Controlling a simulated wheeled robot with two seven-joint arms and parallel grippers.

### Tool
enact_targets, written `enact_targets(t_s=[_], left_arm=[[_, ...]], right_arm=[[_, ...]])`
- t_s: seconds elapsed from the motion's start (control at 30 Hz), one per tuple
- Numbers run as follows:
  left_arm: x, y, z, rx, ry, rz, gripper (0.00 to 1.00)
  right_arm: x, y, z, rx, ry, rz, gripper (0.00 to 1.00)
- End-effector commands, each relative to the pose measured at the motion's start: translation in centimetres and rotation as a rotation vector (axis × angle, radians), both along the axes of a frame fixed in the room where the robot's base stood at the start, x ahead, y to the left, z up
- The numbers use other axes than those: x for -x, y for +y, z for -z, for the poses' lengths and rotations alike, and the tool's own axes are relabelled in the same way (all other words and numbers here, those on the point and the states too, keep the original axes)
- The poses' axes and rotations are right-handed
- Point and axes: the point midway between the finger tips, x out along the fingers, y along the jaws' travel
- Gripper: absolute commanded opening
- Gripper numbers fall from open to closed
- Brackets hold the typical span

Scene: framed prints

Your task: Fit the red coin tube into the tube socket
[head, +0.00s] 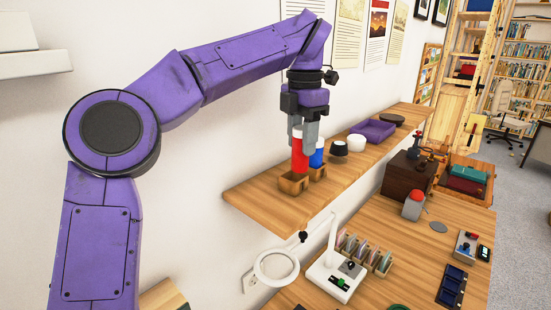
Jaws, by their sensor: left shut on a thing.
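The red coin tube (299,160), with a white upper end, stands upright near the front end of the wall shelf. My left gripper (304,135) points down from above and is shut on its upper part. The lower end of the red tube meets a small wooden tube socket (291,184); I cannot tell how deep it sits in it. A blue coin tube (317,157) stands just behind to the right, in another wooden socket (318,173). My right gripper is not in view.
On the shelf (340,178) beyond are a black-and-white pot (339,148), a white cup (356,143), a purple tray (373,130) and a dark dish (392,119). The workbench below holds a magnifier lamp (328,270), a disc rack (364,252) and a dark box (408,175).

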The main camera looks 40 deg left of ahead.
Motion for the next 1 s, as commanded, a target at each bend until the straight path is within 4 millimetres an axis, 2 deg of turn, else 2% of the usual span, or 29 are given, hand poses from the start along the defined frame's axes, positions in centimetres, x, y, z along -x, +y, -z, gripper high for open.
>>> enact_targets(t_s=[0.13, 0.17, 0.2, 0.27, 0.5, 0.53, 0.6, 0.87, 1.0], left_arm=[[-0.2, 0.8, 2.2, 0.001, 0.0, 0.01, 0.05], [-0.2, 1.0, 3.0, 0.001, 0.0, 0.012, 0.05], [-0.2, 0.9, 4.3, 0.0, 0.0, 0.012, 0.0], [-0.2, 0.9, 5.2, 0.0, 0.0, 0.011, 0.0], [-0.2, 0.9, 5.4, 0.0, 0.01, 0.012, 0.0], [-0.2, 0.9, 5.4, -0.001, 0.011, 0.012, 0.46], [-0.2, 0.9, 5.4, 0.0, 0.01, 0.012, 0.65], [-0.2, 0.9, 5.0, 0.0, 0.002, 0.012, 0.65], [-0.3, 0.9, 3.3, -0.001, 0.0, 0.01, 0.65]], right_arm=[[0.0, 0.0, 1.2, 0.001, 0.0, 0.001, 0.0], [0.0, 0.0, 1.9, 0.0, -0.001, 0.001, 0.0], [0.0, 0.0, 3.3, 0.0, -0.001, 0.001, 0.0], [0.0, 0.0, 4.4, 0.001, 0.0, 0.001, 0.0], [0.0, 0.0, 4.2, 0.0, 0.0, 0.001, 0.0], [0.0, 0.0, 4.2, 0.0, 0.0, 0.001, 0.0], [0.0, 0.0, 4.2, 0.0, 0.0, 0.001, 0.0], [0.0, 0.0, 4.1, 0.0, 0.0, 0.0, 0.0], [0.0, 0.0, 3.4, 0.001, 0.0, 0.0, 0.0]])
